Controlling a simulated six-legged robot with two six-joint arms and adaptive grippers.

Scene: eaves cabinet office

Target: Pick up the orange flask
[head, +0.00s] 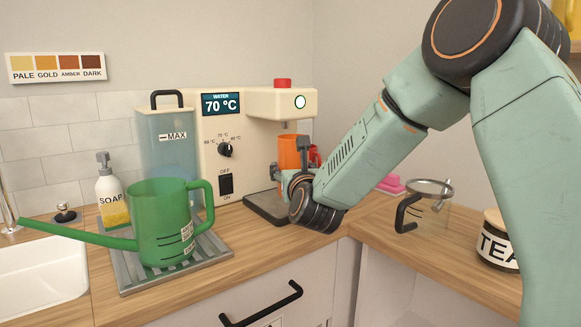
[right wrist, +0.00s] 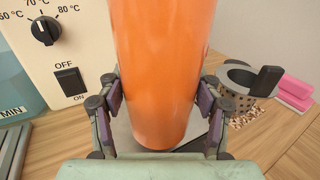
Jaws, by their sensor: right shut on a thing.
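The orange flask (head: 291,151) stands upright under the spout of the water dispenser in the head view, partly hidden by my right gripper. My right gripper (head: 291,175) comes in from the right and is shut on the flask. In the right wrist view the flask (right wrist: 158,75) fills the middle, and the pads of my right gripper (right wrist: 158,118) press on it from both sides. The base of the flask is at or just above the dark drip tray; I cannot tell whether it touches. My left gripper is not in view.
The cream water dispenser (head: 250,150) stands behind the flask. A green watering can (head: 160,225) sits on a grey drain mat (head: 128,278) at left. A soap bottle (head: 111,190), glass jug (head: 430,215) and tea jar (head: 497,245) stand on the wooden counter.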

